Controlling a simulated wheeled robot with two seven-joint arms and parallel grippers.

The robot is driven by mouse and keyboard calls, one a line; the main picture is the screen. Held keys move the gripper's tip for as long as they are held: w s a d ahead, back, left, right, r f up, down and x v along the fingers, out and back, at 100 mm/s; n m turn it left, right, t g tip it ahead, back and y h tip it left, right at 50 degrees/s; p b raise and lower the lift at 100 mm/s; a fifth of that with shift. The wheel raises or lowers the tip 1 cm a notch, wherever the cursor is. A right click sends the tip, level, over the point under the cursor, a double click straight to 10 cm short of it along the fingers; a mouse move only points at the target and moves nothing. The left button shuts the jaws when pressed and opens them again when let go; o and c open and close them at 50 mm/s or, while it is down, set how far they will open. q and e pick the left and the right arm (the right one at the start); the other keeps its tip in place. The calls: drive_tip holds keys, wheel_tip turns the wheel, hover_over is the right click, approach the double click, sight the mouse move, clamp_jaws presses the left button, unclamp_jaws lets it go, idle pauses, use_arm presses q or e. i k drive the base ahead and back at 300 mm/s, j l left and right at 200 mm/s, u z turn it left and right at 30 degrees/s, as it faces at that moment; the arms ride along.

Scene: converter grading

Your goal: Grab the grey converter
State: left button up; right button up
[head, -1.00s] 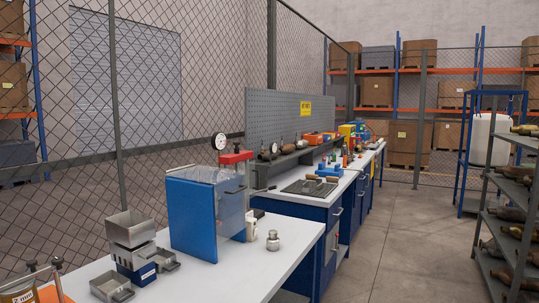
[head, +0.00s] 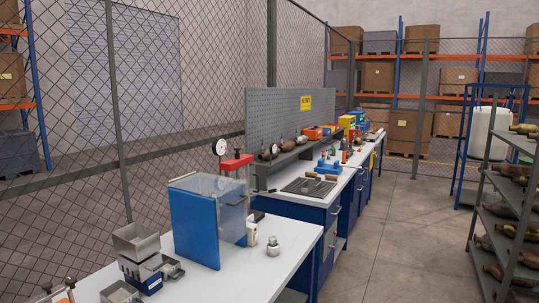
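Several brownish and grey converters lie on the tiers of a grey metal shelf rack (head: 478,225) at the right edge of the head view. One brownish converter (head: 508,212) lies on an upper tier, and another converter (head: 505,247) lies lower. A dark converter-like part (head: 286,146) sits on the ledge in front of the pegboard. I cannot tell which of these is the grey converter. Neither of my grippers is in view.
A white bench (head: 245,275) in front carries a blue box with a clear guard (head: 195,225), metal trays (head: 136,240) and a small metal weight (head: 273,247). A second bench continues behind it. The concrete floor (head: 400,240) between benches and rack is clear.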

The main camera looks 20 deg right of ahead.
sight(265, 156)
drive_tip(key=i+l+z, duration=0.7)
drive_tip(key=i+l, duration=0.15)
drive_tip(key=i+l+z, duration=0.35)
drive_tip(key=i+z, duration=0.35)
drive_tip(key=i, duration=1.65)
drive_tip(key=i+l+u, duration=0.1)
drive_tip(key=i, duration=0.5)
drive_tip(key=i+l+u, duration=0.15)
drive_tip(key=i, duration=0.45)
drive_tip(key=i+u, duration=0.25)
drive_tip(key=u, duration=0.15)
drive_tip(key=i+u, duration=0.25)
drive_tip(key=u, duration=0.15)
drive_tip(key=i+u, duration=0.6)
drive_tip(key=u, duration=0.15)
drive_tip(key=i+u, duration=0.2)
drive_tip(key=u, duration=0.2)
drive_tip(key=i+u, duration=0.2)
drive_tip(key=u, duration=0.15)
